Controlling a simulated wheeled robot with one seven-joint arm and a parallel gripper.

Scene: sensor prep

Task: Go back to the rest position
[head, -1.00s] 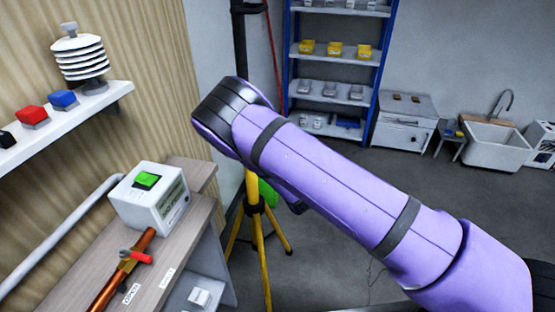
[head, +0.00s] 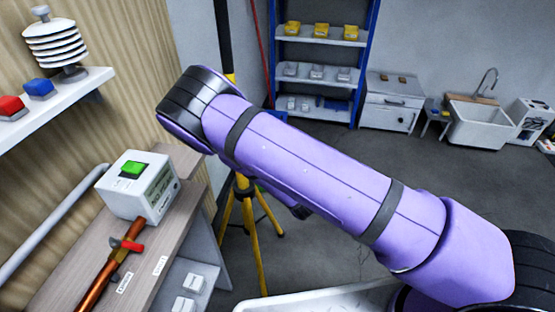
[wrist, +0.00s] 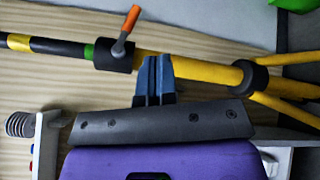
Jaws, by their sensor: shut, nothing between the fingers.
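My gripper (wrist: 153,80) shows in the wrist view with its two blue-grey fingers together and nothing between them. Behind the fingertips runs the yellow and black pole of a tripod (wrist: 205,70), with an orange-handled clamp (wrist: 126,28) on it. I cannot tell whether the fingers touch the pole. In the head view my purple arm stretches from the lower right to the upper left, and the gripper is hidden behind it. The tripod (head: 249,235) stands behind the arm there, partly covered.
A wooden-topped bench (head: 72,262) at left holds a white box with a green button (head: 142,184) and a copper pipe with a red valve (head: 119,255). A wall shelf (head: 60,116) is above. Blue shelving (head: 366,70), a cabinet (head: 391,100) and a sink (head: 482,122) stand behind open floor.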

